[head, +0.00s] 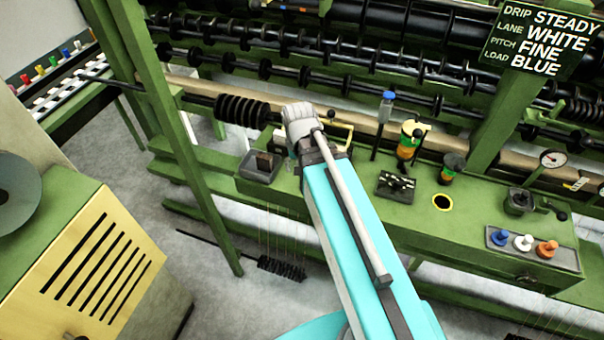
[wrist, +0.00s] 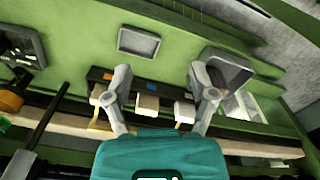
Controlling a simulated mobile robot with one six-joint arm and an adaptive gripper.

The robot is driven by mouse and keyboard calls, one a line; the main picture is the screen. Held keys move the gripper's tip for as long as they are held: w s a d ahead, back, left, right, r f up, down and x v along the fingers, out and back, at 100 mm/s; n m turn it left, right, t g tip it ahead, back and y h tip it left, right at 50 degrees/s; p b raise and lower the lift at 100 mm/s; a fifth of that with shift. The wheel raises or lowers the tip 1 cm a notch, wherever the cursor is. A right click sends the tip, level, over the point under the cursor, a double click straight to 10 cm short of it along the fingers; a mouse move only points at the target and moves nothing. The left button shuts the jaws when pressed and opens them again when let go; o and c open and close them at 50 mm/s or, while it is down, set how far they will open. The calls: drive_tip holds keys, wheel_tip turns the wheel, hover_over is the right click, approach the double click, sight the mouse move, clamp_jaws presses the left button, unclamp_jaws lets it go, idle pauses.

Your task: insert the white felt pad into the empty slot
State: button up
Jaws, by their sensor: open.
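In the wrist view my gripper (wrist: 160,72) is open, its two grey fingers spread with nothing held between them. A dark rail (wrist: 170,95) with small orange and blue marks runs across behind the fingers. A white block (wrist: 147,104), which looks like a felt pad, sits at the rail between the fingers. A second white block (wrist: 184,110) sits beside the right finger. A pale piece shows by the left finger. I cannot tell which place on the rail is the empty slot. In the head view my wrist is over the green bench (head: 400,205); the fingers are hidden.
A shallow grey tray (wrist: 138,41) lies beyond the rail, and a dark-floored tray (wrist: 228,72) is behind the right finger. In the head view, bottles (head: 408,140), a knob plate (head: 396,185) and coloured knobs (head: 523,242) stand right of my arm. A sign (head: 541,40) reads "LANE WHITE".

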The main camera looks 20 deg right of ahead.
drive_tip(key=shift+s+n, duration=1.4)
drive_tip(key=shift+s, duration=0.15)
drive_tip(key=shift+c, duration=0.3)
